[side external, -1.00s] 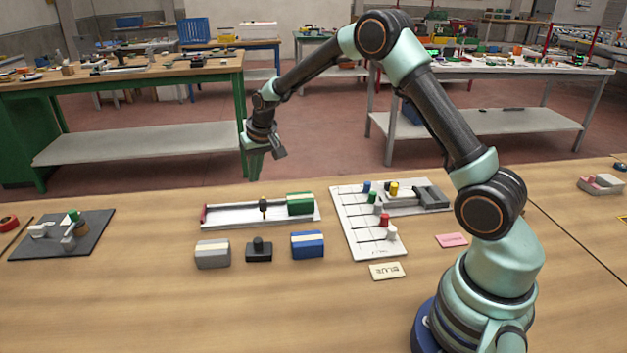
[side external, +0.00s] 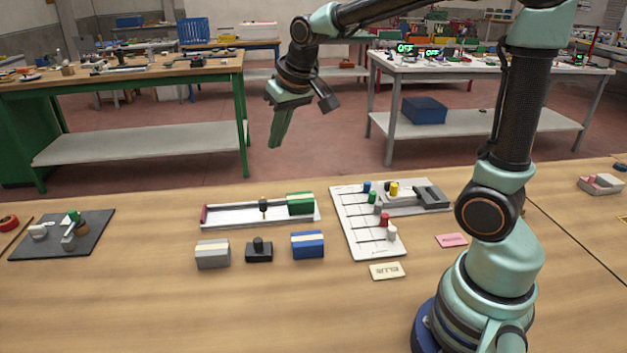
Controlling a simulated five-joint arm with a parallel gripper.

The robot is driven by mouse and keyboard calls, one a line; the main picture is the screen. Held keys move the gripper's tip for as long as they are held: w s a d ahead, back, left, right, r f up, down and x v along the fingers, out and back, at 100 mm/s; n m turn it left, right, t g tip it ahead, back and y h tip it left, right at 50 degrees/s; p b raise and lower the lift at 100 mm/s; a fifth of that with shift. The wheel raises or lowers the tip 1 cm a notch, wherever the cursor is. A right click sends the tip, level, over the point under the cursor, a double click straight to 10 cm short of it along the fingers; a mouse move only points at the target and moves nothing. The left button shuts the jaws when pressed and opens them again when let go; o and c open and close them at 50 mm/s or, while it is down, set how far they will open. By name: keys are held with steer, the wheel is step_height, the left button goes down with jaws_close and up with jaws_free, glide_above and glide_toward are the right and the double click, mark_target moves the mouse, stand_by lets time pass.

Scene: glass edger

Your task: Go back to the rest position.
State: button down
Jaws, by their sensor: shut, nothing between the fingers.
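My gripper (side external: 278,128) hangs in the air above and behind the far edge of the wooden table (side external: 150,310). Its fingers are together, pointing down and slightly left, with nothing held. It is well clear of the white track (side external: 235,217) with the green block (side external: 300,204), which stands on the table below it. My arm is raised and bent, reaching left from its base at the right.
In front of the track are a grey block (side external: 212,254), a black piece (side external: 259,250) and a blue block (side external: 307,245). A white board (side external: 360,238) with several coloured pegs lies to the right. A dark plate (side external: 95,240) with fittings lies at the left.

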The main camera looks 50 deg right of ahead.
steer(key=s+a+n+t, duration=0.1)
steer(key=s+a+n, duration=0.1)
steer(key=s, duration=1.2)
steer(key=shift+a+r, duration=0.2)
steer(key=shift+a, duration=0.25)
